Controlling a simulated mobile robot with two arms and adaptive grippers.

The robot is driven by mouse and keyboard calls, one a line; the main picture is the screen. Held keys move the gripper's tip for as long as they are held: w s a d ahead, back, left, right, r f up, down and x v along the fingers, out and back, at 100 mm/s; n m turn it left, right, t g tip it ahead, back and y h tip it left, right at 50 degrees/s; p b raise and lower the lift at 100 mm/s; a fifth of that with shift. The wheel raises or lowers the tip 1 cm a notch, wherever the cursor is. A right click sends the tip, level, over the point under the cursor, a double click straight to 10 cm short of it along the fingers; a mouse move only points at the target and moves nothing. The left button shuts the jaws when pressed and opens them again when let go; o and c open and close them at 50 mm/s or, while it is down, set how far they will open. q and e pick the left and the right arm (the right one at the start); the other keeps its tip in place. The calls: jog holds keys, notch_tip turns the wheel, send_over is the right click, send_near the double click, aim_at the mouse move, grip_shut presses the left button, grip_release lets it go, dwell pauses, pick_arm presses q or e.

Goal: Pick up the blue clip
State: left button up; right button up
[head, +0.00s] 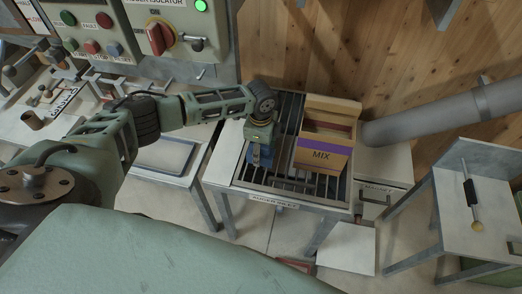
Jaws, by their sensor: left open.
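My left arm comes in from the left, and its gripper (260,146) points down over the left part of the slatted grate of the auger inlet table (275,202). The jaws are open. A small dark blue thing (259,158), which looks like the blue clip, shows right at the fingertips. The gripper covers part of it, and I cannot tell whether it sits between the fingers or touches them. My right gripper is not in view.
A cardboard MIX box (322,155) with a purple band stands on the grate just right of the gripper. A grey pipe (430,117) runs behind. A control panel (92,33) is at upper left. A side table (452,205) with a rod stands at right.

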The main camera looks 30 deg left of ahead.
pick_arm(q)
jog(key=shift+w+f, duration=0.1)
jog(key=shift+f, duration=1.15)
jog(key=c, duration=1)
